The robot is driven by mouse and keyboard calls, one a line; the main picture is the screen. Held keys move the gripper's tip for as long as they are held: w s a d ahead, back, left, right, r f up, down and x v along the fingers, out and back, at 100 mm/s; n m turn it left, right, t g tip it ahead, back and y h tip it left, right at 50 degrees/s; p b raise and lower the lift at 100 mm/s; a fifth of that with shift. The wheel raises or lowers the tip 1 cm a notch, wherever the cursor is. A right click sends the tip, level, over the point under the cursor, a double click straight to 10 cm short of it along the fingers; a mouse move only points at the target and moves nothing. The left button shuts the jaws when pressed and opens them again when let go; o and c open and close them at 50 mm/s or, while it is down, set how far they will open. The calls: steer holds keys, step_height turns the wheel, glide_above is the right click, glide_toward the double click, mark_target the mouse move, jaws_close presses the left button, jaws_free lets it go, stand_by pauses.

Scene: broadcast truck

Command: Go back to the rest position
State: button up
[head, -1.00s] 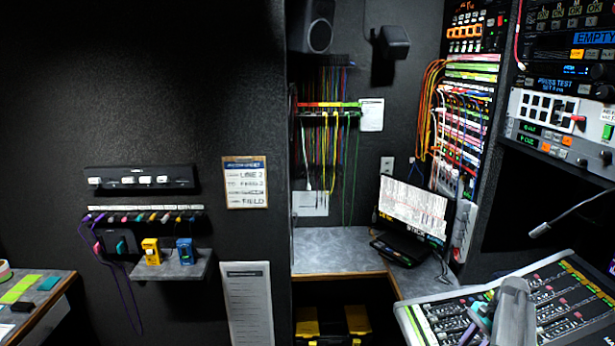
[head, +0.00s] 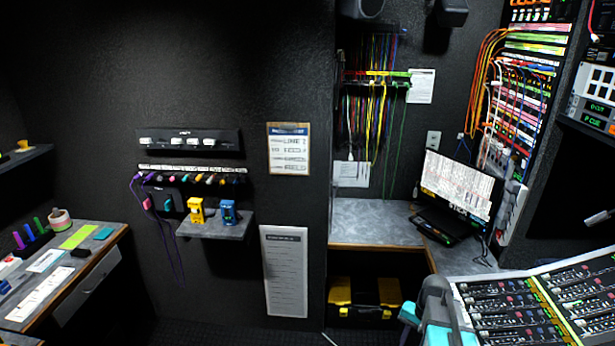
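My gripper (head: 424,322) shows at the bottom of the head view, right of centre, as grey links with teal parts. It is in front of the left edge of the mixing console (head: 520,300). Its lower part is cut off by the frame, and I cannot tell whether its fingers are apart or closed. I see nothing clearly held in it.
A desk (head: 110,236) with tape and coloured markers stands at left. A small wall shelf (head: 236,228) holds a yellow and a blue device. Floor shows at bottom centre.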

steer(key=s+a+f+n+h, duration=0.1)
steer(key=s+a+n, duration=0.1)
steer(key=a+n, duration=0.35)
steer(key=s+a+f+n, duration=0.2)
steer(key=a, duration=0.7)
steer(key=s+f+g+b, duration=0.2)
steer(key=s+f+b, duration=0.4)
steer(key=s+f, duration=0.7)
steer(key=s+f+g+b, duration=0.3)
steer(key=s+f+b, duration=0.3)
steer(key=s+f, duration=0.7)
step_height(320, 180, down, 5)
steer(key=shift+a+r, duration=0.15)
steer(key=shift+r, duration=0.05)
steer(key=shift+b, duration=0.3)
step_height(320, 180, down, 38)
steer(key=w+b, duration=0.1)
steer(key=b, duration=3.6)
steer(key=shift+w+f+t, duration=0.2)
steer(key=shift+w+t, duration=0.1)
steer(key=shift+t, duration=0.1)
